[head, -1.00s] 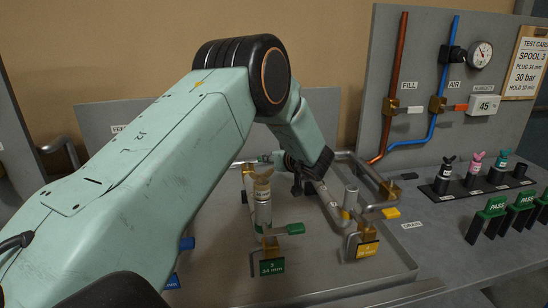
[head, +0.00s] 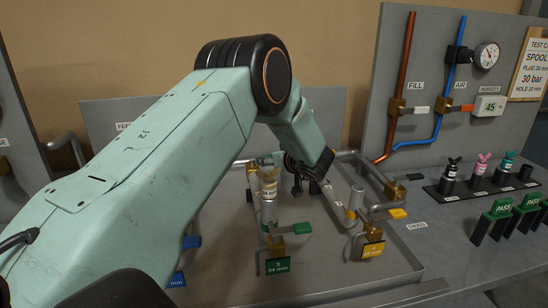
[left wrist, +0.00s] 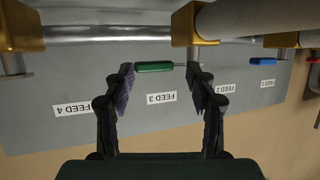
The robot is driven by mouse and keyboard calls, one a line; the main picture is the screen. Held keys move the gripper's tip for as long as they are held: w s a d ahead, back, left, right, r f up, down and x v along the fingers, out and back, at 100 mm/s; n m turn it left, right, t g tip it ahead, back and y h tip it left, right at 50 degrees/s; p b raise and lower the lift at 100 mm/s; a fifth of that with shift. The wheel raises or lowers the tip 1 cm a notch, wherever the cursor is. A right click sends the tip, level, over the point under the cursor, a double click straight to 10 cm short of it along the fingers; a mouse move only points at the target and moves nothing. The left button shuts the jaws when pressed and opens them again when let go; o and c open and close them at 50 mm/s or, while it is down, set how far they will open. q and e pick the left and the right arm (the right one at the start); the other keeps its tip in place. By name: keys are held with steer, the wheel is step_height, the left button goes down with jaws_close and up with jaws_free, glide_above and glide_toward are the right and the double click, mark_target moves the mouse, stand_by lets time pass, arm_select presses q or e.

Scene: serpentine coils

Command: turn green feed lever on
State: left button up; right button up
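The green feed lever (left wrist: 154,67) shows in the left wrist view beside the upside-down FEED 3 label (left wrist: 161,98). It lies crosswise between the spread fingertips of my left gripper (left wrist: 160,70), its left end close to the left finger. I cannot tell whether they touch. The gripper is open with nothing clamped. In the head view my left gripper (head: 298,188) points down among the pipes behind the tan-topped cylinder, and its arm hides much of the feed side. Another green handle (head: 303,228) sits at the front by the green 34 mm tag (head: 277,266). My right gripper is not in view.
The tan-topped cylinder (head: 269,184) stands close in front of my left gripper. A blue lever (left wrist: 263,61) and brass fittings (left wrist: 198,22) flank the green lever. A yellow handle (head: 397,213) and small bottles (head: 482,168) are to the right.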

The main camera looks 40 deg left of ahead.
arm_select(q)
steer(key=shift+o, duration=1)
steer(key=shift+w, duration=0.2)
steer(key=shift+d+r, duration=0.1)
steer(key=shift+r, duration=0.1)
steer(key=shift+s+d+r, duration=0.1)
steer(key=shift+d, duration=0.15)
steer(key=v, duration=1.1)
steer(key=shift+s, duration=0.2)
steer(key=shift+d, duration=0.1)
